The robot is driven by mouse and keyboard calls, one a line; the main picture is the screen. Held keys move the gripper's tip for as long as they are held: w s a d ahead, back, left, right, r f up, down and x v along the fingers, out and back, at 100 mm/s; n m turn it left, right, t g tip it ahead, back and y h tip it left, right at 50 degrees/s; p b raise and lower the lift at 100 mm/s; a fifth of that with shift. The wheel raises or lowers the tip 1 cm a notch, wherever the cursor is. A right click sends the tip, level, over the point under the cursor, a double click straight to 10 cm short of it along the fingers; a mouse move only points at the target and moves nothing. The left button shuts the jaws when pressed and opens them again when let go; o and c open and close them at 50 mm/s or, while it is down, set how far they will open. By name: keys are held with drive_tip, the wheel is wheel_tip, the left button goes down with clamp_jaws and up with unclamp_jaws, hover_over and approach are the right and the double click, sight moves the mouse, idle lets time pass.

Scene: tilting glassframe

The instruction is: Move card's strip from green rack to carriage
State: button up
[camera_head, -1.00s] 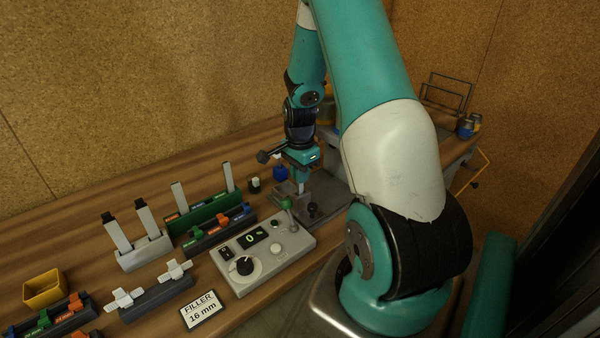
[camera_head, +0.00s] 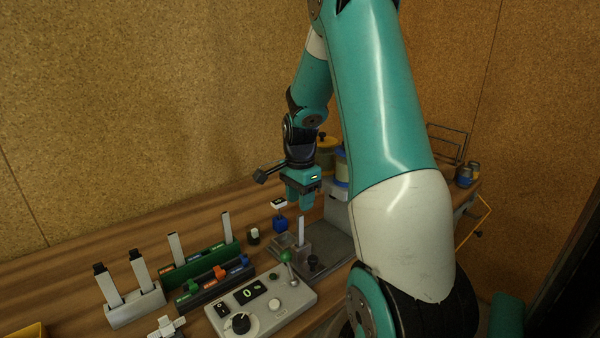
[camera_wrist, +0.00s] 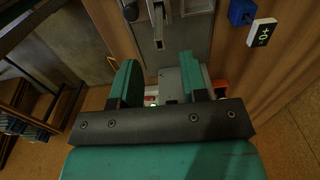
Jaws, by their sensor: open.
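A pale upright strip (camera_head: 301,231) stands in the clear carriage (camera_head: 285,242) on the grey machine bed. My gripper (camera_head: 304,206) is open and empty just above the strip, apart from it. In the wrist view, the strip (camera_wrist: 158,28) shows beyond the open fingers of my gripper (camera_wrist: 160,72). The green rack (camera_head: 206,259) holds one pale strip at its left end (camera_head: 176,248) and one at its right end (camera_head: 227,227), with labels between them.
A dark rack with coloured clips (camera_head: 214,288) stands before the green rack. A grey control box (camera_head: 262,305) with a green-knobbed lever is in front of the carriage. A blue block (camera_head: 280,224) with a small display stands behind. A pale rack (camera_head: 137,306) holds two dark-tipped strips.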

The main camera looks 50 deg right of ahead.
wheel_tip(320, 180, up, 9)
drive_tip(key=shift+b, duration=0.35)
idle(0.4)
drive_tip(key=s+a+r+n+t+y, duration=0.1)
drive_tip(key=a+r+n+y, duration=0.1)
drive_tip(key=a+n, duration=1.65)
drive_tip(key=s+a+n+y, duration=0.1)
drive_tip(key=s+a+n, duration=0.3)
drive_tip(key=s+a, duration=0.3)
drive_tip(key=s+a+n+g+y, duration=0.1)
drive_tip(key=s+a+n, duration=0.4)
drive_tip(key=a, duration=0.8)
drive_tip(key=shift+s+r, duration=0.15)
drive_tip(key=shift+s, duration=1)
